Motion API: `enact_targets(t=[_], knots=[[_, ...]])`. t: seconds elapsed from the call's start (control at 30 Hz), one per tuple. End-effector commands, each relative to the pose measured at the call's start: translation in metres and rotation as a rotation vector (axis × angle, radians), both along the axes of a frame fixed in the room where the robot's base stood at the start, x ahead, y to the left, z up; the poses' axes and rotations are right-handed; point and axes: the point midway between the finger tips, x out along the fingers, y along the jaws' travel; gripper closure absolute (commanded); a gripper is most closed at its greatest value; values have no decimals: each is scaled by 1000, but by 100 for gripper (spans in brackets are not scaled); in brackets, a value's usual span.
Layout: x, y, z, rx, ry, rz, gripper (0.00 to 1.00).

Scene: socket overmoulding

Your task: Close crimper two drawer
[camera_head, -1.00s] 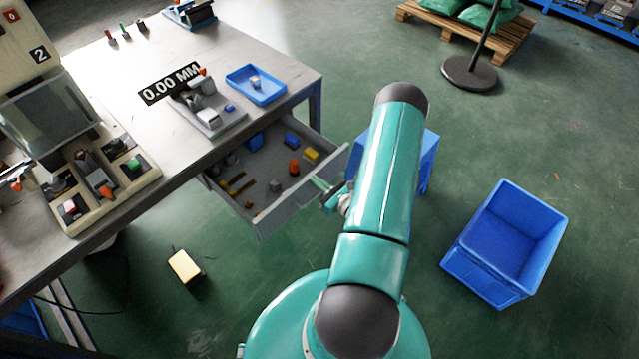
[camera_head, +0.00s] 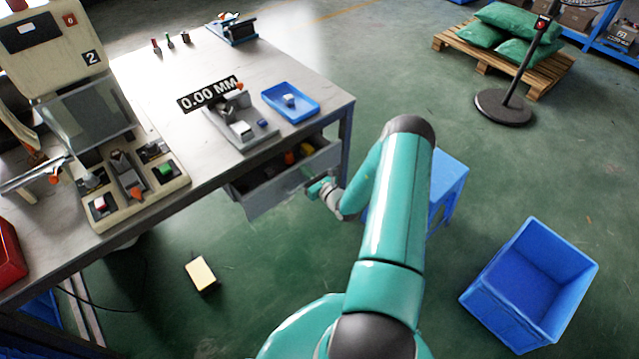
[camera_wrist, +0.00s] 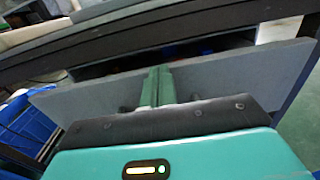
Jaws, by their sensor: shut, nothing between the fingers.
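The grey drawer (camera_head: 268,200) under the workbench stands partly open, and several small parts show inside it in the head view. Its front panel (camera_wrist: 215,82) spans the wrist view below the dark bench edge. My gripper (camera_head: 318,185) is at the drawer's front. In the wrist view its green fingers (camera_wrist: 157,85) are together against the front panel near its middle. They hold nothing. The crimper marked 2 (camera_head: 85,100) stands on the bench at left.
The bench top (camera_head: 190,65) carries a measuring device (camera_head: 238,128) and a blue tray (camera_head: 291,101). A blue stool (camera_head: 448,190) stands right of the drawer, near my arm. A blue crate (camera_head: 530,285) and a yellow pedal (camera_head: 200,273) are on the floor.

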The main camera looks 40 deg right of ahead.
Motion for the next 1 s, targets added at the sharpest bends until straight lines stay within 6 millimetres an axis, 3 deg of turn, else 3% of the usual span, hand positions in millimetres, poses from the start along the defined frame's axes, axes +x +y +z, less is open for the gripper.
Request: enact_targets(t=[0.1,0.33,1.0], knots=[[21,1,0,0,-1,1,100],[42,1,0,0,0,0,100],[45,-1,0,0,1,1,100]])
